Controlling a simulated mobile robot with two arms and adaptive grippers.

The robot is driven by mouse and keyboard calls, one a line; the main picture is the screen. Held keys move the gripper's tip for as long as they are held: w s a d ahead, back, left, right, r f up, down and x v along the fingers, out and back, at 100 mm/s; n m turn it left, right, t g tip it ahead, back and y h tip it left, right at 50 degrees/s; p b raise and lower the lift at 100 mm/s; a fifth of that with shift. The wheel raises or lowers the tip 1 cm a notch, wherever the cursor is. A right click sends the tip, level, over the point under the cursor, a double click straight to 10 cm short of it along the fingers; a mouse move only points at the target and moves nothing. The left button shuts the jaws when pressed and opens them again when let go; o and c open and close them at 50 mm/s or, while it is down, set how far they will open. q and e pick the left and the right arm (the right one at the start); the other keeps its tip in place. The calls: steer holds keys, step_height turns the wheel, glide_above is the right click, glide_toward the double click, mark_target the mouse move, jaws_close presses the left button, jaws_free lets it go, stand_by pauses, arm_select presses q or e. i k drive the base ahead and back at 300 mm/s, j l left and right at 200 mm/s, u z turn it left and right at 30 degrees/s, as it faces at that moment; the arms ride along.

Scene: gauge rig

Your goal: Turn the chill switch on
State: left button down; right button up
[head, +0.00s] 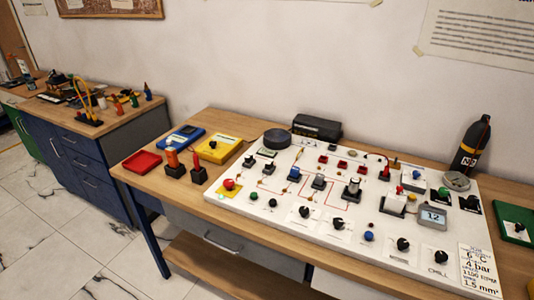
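The chill switch (441,257) is a small black rotary knob on a white plate near the front right of the white rig board (290,215). The word CHILL is printed just below it. The knob is too small here to tell which position it points to. Neither of my grippers shows in the head view, and nothing touches the switch.
Similar black knobs (402,244) and a blue button (368,236) sit left of the switch. A spec label (478,270) is at its right. A dark bottle (471,146) stands behind the board. A red tray (142,161) lies at the table's left end.

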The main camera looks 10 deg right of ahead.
mark_target(441, 256)
steer(key=z, duration=1.65)
